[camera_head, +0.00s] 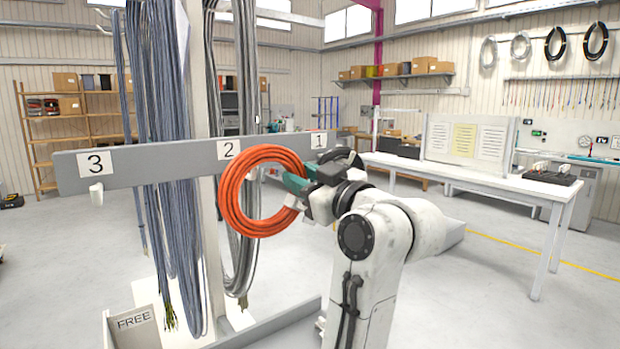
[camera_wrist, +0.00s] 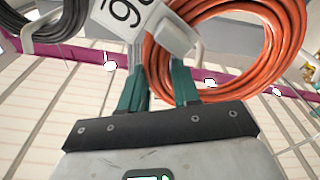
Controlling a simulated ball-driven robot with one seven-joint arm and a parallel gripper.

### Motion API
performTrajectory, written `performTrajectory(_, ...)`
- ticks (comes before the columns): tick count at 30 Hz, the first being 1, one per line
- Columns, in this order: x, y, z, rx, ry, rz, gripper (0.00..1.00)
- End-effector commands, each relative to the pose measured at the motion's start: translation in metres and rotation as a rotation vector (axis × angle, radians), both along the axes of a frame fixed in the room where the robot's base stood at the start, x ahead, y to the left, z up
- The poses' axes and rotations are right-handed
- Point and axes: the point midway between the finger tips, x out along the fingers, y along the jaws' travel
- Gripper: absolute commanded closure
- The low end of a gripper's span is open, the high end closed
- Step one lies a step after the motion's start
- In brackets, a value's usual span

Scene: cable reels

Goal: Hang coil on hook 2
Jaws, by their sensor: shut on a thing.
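An orange cable coil (camera_head: 230,196) is held upright in front of the grey rail (camera_head: 140,169), just below the label 2 (camera_head: 229,149). It also shows in the wrist view (camera_wrist: 278,58). My gripper (camera_head: 296,186), with teal fingers, is shut on the coil's right side. In the wrist view the fingers (camera_wrist: 158,80) meet the coil near a white block and a white tag (camera_wrist: 125,12). Hook 2 is not visible; the coil covers the area under its label. I cannot tell whether coil and hook touch.
Hook 3 (camera_head: 96,194) is empty at the rail's left end, and label 1 (camera_head: 318,140) marks its right. A bin marked FREE (camera_head: 133,322) stands below. A white workbench (camera_head: 480,180) is at right.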

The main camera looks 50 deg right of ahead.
Motion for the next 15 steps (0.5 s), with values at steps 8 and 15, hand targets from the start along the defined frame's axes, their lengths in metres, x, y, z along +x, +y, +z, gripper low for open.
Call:
performTrajectory(8, 0.019, -0.006, 0.0, 0.001, -0.003, 0.0, 1.0)
performTrajectory(15, 0.036, -0.01, 0.0, 0.0, -0.002, 0.0, 1.0)
